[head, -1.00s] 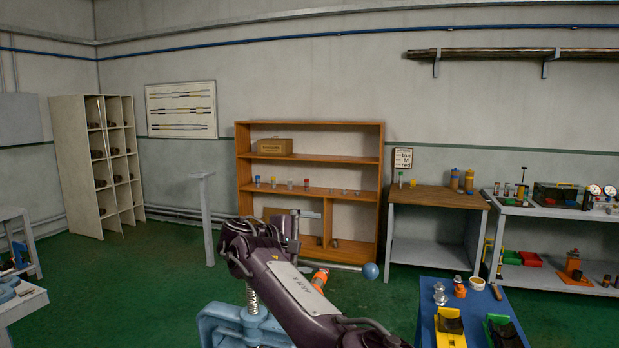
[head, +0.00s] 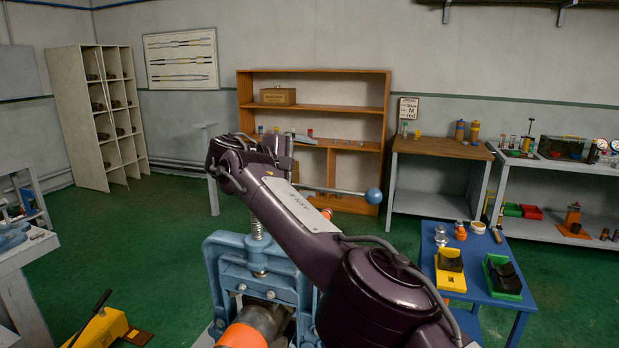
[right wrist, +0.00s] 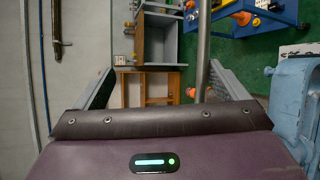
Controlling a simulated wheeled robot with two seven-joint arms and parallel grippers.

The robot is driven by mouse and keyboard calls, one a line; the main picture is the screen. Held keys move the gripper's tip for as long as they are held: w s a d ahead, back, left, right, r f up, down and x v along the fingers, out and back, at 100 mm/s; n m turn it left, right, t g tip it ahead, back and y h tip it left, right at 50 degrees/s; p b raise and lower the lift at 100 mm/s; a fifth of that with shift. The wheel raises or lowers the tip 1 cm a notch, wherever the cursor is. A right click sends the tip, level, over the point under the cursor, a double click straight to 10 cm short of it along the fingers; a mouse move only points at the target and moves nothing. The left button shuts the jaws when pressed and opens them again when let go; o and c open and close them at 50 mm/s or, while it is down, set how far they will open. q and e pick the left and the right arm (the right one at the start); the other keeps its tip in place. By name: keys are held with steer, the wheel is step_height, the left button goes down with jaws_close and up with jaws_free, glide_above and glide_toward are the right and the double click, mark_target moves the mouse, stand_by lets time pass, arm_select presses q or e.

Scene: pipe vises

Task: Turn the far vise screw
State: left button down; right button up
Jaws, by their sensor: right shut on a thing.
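The blue pipe vise (head: 225,262) stands at the bottom centre of the head view, with a threaded screw (head: 257,225) rising from its top. A grey handle bar (head: 335,190) with a blue ball (head: 373,196) at its right end lies across near the screw's top. My right gripper (head: 287,155) is at the bar, shut on it; my arm hides the grip and part of the screw. In the right wrist view the bar (right wrist: 203,45) runs between the fingers, close to the right one. My left gripper is not in view.
An orange-banded pipe (head: 245,335) sits in the vise. A blue table (head: 450,232) with yellow and green blocks stands at right. A yellow tool with a black lever (head: 100,328) is at lower left. A wooden shelf (head: 315,75) stands behind; green floor lies between.

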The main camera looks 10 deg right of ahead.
steer(key=shift+r+b+v, duration=0.25)
steer(key=shift+b+v, duration=1.15)
steer(key=shift+v, duration=0.35)
steer(key=shift+c, duration=0.6)
steer(key=shift+s+a+r, duration=0.2)
steer(key=shift+s, duration=0.25)
steer(key=c, duration=0.8)
arm_select(q)
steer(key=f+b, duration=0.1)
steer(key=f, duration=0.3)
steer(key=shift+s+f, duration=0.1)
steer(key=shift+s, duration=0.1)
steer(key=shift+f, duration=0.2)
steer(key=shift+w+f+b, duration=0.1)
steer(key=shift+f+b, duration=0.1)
steer(key=shift+b, duration=0.2)
arm_select(e)
steer(key=shift+s+a+r, duration=0.15)
steer(key=shift+s+a, duration=0.7)
steer(key=shift+s, duration=0.1)
steer(key=shift+s+a+r, duration=0.1)
steer(key=shift+s, duration=0.1)
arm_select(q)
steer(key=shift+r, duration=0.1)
arm_select(e)
steer(key=shift+w, duration=0.1)
